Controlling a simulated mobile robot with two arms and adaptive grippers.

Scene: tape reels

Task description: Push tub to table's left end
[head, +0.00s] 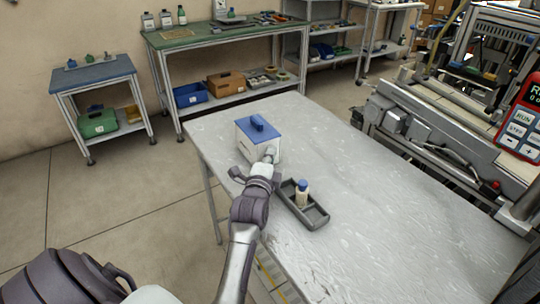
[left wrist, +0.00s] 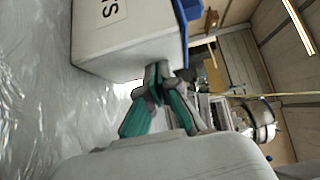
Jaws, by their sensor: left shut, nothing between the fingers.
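A white tub (head: 258,141) with a blue lid (head: 258,128) stands upright near the far left end of the grey table (head: 350,160). In the left wrist view the tub (left wrist: 130,40) looms close, with a printed label on its side and a strip of blue lid (left wrist: 188,10). My left gripper (head: 270,155) is shut and empty at the tub's near right side. In the left wrist view its fingertips (left wrist: 157,72) are right at the tub's lower wall; I cannot tell whether they touch it. My right gripper is out of view.
The table's far and right surface is clear. Machinery (head: 440,135) stands behind the right side.

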